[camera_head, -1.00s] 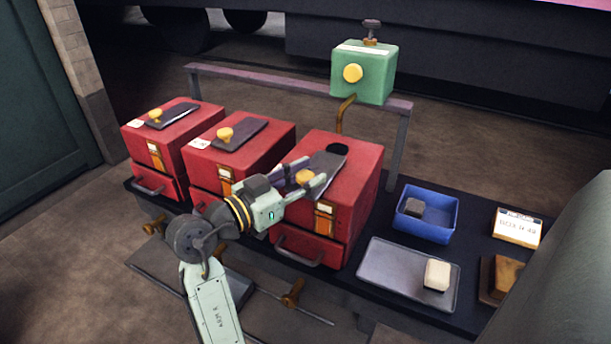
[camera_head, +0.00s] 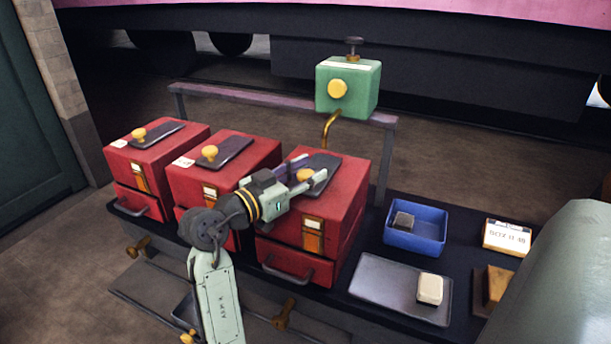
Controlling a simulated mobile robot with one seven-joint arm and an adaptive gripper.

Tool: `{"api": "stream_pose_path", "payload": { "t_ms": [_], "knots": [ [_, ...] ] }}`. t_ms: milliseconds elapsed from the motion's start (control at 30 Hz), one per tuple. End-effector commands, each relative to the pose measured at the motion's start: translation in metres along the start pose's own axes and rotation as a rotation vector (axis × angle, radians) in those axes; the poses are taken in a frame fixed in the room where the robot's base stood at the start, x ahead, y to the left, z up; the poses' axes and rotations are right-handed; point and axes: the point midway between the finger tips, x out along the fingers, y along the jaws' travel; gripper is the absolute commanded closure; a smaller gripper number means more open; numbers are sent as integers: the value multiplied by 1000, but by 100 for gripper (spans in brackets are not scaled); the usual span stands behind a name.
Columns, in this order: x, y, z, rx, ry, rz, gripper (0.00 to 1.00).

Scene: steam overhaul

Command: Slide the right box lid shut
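The right box (camera_head: 345,212) is the red one nearest the blue tray. Its dark sliding lid (camera_head: 324,165) lies on top, with a yellow knob (camera_head: 305,175) on it. No dark opening shows beyond the lid's far end. My gripper (camera_head: 314,167) reaches in from the front left, low over the lid, with one finger on each side of the knob. The fingers look closed on the knob, though the contact is partly hidden. The gripper and fingers cover the lid's near part.
Two similar red boxes, a middle one (camera_head: 255,160) and a left one (camera_head: 187,140), stand to the left. A green box (camera_head: 362,98) stands behind on a rail (camera_head: 240,96). A blue tray (camera_head: 437,242) and a grey tray (camera_head: 370,290) lie to the right.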

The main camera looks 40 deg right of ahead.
Motion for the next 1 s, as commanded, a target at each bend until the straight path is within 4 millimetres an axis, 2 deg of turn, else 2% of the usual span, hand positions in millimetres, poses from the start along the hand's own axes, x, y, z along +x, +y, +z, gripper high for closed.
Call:
{"api": "stream_pose_path", "payload": {
  "t_ms": [200,567,667,1000],
  "knots": [
    [-1,0,1,-1,-2,2,50],
    [-6,1,2,-2,-3,3,50],
    [-19,0,2,-2,-3,0,50],
    [-90,0,1,-1,-2,-1,50]
  ]
}}
